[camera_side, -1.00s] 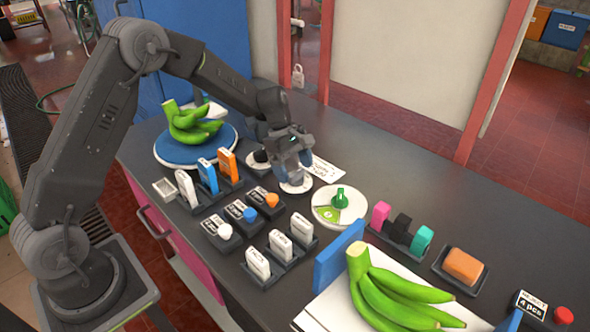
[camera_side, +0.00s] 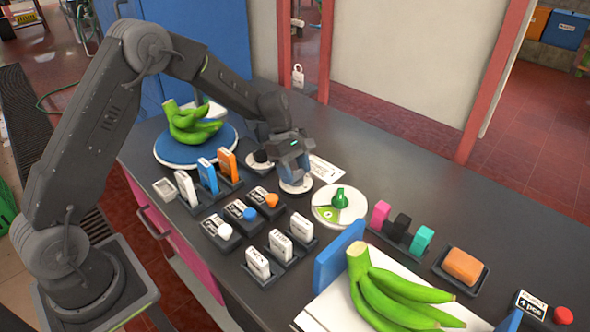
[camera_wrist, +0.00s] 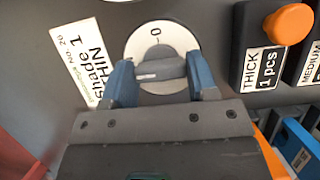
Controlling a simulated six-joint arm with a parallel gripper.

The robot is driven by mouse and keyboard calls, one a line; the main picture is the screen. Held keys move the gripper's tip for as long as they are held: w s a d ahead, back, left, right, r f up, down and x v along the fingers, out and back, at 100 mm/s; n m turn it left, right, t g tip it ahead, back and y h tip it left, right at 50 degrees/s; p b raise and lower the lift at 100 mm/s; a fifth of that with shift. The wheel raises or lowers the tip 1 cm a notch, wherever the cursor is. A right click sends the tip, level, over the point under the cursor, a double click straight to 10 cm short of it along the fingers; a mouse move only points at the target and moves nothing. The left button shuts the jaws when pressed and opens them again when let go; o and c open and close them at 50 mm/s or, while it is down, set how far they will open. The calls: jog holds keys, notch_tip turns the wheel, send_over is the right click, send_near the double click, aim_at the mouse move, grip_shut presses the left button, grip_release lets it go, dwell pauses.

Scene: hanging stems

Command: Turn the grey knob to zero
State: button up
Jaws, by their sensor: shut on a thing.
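The grey knob (camera_wrist: 162,64) sits on a white round dial (camera_wrist: 185,36) in the wrist view. A "0" with a short mark is printed near the top of the dial there. The knob's bar lies roughly crosswise below it, with a pale strip on its face. My gripper (camera_wrist: 160,74) is shut on the knob, with a blue finger at each end of the bar. In the side view my gripper (camera_side: 294,174) is down over the white dial (camera_side: 297,190), and hides the knob. Much of the dial's lower part is hidden in the wrist view.
A white label card (camera_wrist: 84,62) lies beside the dial. A green knob (camera_side: 340,198) stands on another dial to the right. Blocks with orange, blue and white knobs (camera_side: 225,231) and rows of upright packets (camera_side: 208,174) stand close by in front.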

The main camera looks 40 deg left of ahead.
jog(key=shift+m, duration=0.3)
jog(key=m+g, duration=0.2)
jog(key=m, duration=0.2)
jog(key=shift+w, duration=0.1)
jog(key=m+g+y, duration=0.1)
jog(key=m, duration=0.4)
jog(key=shift+d, duration=0.1)
jog(key=m+g+y, duration=0.1)
jog(key=m, duration=0.3)
jog(key=shift+y, duration=0.4)
jog(key=shift+d+m+g+y, duration=0.15)
jog(key=shift+m+y, duration=0.25)
jog(key=shift+m, duration=0.65)
jog(key=shift+a+m+g+y, duration=0.15)
jog(key=shift+m+y, duration=0.25)
jog(key=shift+m, duration=0.65)
jog(key=shift+d, duration=0.1)
jog(key=o, duration=0.9)
